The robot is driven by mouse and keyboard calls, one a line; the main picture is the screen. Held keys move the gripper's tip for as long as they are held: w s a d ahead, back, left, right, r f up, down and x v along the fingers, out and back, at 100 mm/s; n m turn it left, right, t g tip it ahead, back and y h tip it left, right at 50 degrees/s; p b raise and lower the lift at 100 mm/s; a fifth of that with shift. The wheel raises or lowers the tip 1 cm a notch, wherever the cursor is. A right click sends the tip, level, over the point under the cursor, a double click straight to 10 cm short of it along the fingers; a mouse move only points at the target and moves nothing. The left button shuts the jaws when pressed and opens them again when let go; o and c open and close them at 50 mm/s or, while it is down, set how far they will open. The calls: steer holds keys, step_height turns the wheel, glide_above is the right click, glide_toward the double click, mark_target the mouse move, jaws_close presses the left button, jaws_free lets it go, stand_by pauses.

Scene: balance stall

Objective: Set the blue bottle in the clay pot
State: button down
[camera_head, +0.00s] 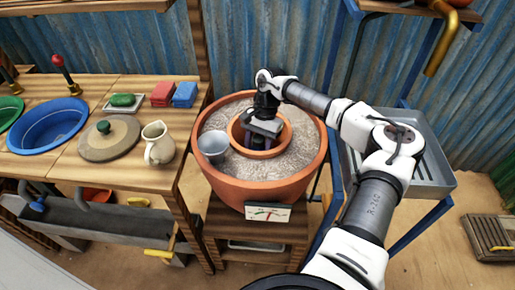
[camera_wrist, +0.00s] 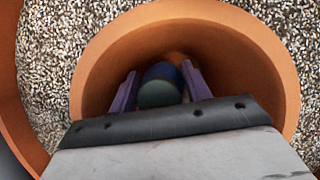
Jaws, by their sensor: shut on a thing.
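The clay pot is a small orange pot; its rim shows in the head view (camera_head: 284,137) and fills much of the wrist view (camera_wrist: 268,48). It stands in gravel inside a larger terracotta tub (camera_head: 260,190). My gripper (camera_head: 258,142) reaches down into the clay pot from above. In the wrist view its purple fingers (camera_wrist: 161,80) are shut on the blue bottle (camera_wrist: 160,90), whose rounded dark green and blue end shows between them. The bottle is inside the pot's mouth. Its lower part is hidden, and I cannot tell whether it touches the bottom.
A grey metal cup (camera_head: 212,147) stands on the gravel left of the pot. The tub rests on a wooden stand with a dial scale (camera_head: 268,213). Left, a counter holds a cream jug (camera_head: 158,143), a round lid (camera_head: 109,140) and a blue basin (camera_head: 48,126). A metal tray (camera_head: 430,178) is right.

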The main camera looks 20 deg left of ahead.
steer(key=shift+f, duration=0.6)
steer(key=shift+f, duration=0.2)
steer(key=c, duration=0.7)
jaws_free()
steer(key=shift+r, duration=0.1)
steer(key=shift+o, duration=0.2)
steer(key=shift+r, duration=0.1)
steer(key=b+v, duration=0.2)
steer(key=v, duration=1)
steer(key=shift+b, duration=0.3)
